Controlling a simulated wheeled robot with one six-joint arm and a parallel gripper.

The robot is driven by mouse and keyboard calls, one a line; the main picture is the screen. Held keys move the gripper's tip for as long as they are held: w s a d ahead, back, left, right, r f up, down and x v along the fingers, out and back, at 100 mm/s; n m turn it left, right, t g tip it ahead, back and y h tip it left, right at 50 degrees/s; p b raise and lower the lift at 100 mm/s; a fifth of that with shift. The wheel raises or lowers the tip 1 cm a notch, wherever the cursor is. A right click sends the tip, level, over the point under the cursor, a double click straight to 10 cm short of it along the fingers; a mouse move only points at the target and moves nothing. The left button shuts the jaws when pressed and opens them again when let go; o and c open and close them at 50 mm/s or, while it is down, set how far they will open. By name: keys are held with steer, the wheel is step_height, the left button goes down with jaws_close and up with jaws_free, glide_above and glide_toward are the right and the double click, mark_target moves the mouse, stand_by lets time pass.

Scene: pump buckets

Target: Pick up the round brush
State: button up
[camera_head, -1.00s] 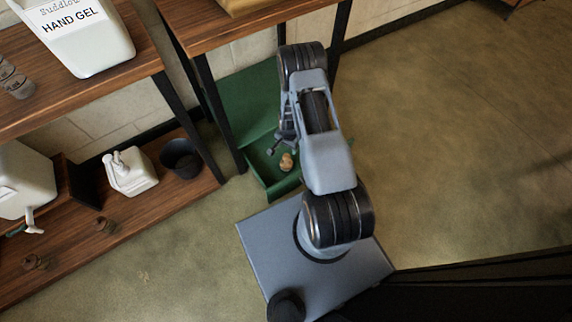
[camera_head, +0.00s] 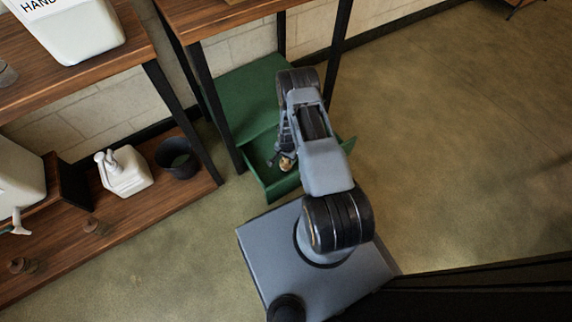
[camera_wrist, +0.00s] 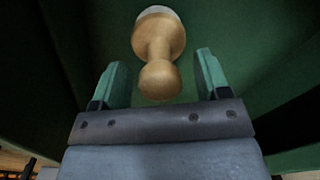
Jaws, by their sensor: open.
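The round brush (camera_wrist: 158,42) has a tan wooden knob handle and a pale edge at its far end. In the wrist view it lies inside the green drawer (camera_wrist: 225,30), with its knob near the mouth of my gripper (camera_wrist: 160,82). The green fingers are apart on either side of the knob, with gaps visible on both sides. In the head view only a small part of the brush (camera_head: 286,164) shows in the open green drawer (camera_head: 283,187), beside my arm. My gripper is mostly hidden behind my arm there.
The drawer belongs to a green cabinet (camera_head: 245,100) under a wooden table with black legs (camera_head: 210,95). Left of it, a low wooden shelf (camera_head: 110,215) holds a black cup (camera_head: 177,158) and a white pump bottle (camera_head: 125,172). The floor to the right is open.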

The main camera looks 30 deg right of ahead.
steer(key=shift+f, duration=0.6)
steer(key=shift+c, duration=0.2)
steer(key=c, duration=1)
steer(key=shift+r, duration=0.1)
